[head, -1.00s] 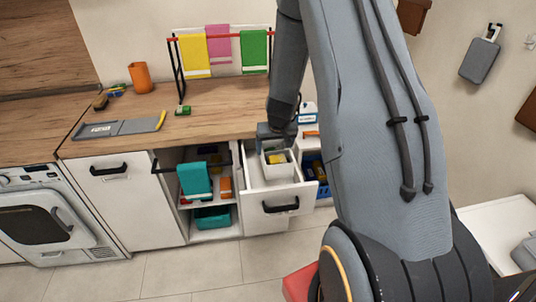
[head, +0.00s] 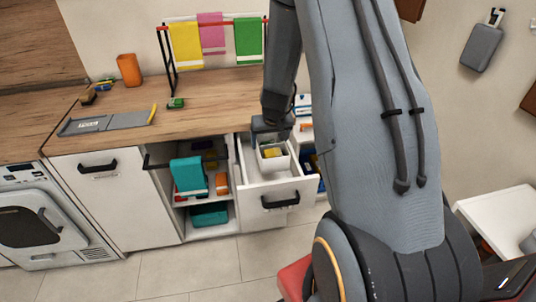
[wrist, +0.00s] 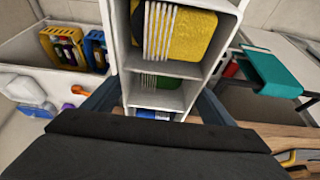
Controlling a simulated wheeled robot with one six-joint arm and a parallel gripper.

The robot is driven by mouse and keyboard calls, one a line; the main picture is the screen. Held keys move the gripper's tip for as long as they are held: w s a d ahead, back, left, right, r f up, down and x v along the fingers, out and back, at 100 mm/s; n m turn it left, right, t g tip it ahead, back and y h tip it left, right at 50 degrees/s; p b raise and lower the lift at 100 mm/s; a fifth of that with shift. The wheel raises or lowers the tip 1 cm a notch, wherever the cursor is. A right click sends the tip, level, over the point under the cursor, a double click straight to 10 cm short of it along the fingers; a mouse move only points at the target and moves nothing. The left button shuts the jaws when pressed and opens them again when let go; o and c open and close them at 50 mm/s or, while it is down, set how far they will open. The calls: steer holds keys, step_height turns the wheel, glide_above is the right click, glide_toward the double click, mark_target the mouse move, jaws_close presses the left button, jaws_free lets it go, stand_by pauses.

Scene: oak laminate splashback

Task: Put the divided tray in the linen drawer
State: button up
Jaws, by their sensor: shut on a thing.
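The divided tray (head: 276,163) is white, with a yellow item showing inside in the head view. In the wrist view the tray (wrist: 165,68) shows separate compartments with yellow, green and blue items. My gripper (head: 268,137) is shut on the tray, with dark fingers on either side of it in the wrist view. The white linen drawer (head: 284,194) is pulled open, with a black handle on its front. The tray is over or within the drawer's opening; I cannot tell whether it touches the drawer floor.
A blue container (wrist: 95,48) stands beside the tray.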

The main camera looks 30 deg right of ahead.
steer(key=shift+f+b, duration=2.4)
steer(key=shift+b, duration=0.95)
steer(key=shift+f, duration=0.15)
step_height(320, 180, down, 6)
steer(key=b, duration=0.9)
steer(key=shift+f, duration=0.25)
steer(key=shift+f+b, duration=0.55)
steer(key=shift+b, duration=0.45)
steer(key=o, duration=1.3)
steer(key=p+v, duration=0.6)
steer(key=v, duration=0.1)
steer(key=shift+s+a+r, duration=0.1)
steer(key=shift+s+r, duration=0.1)
steer(key=shift+r, duration=0.15)
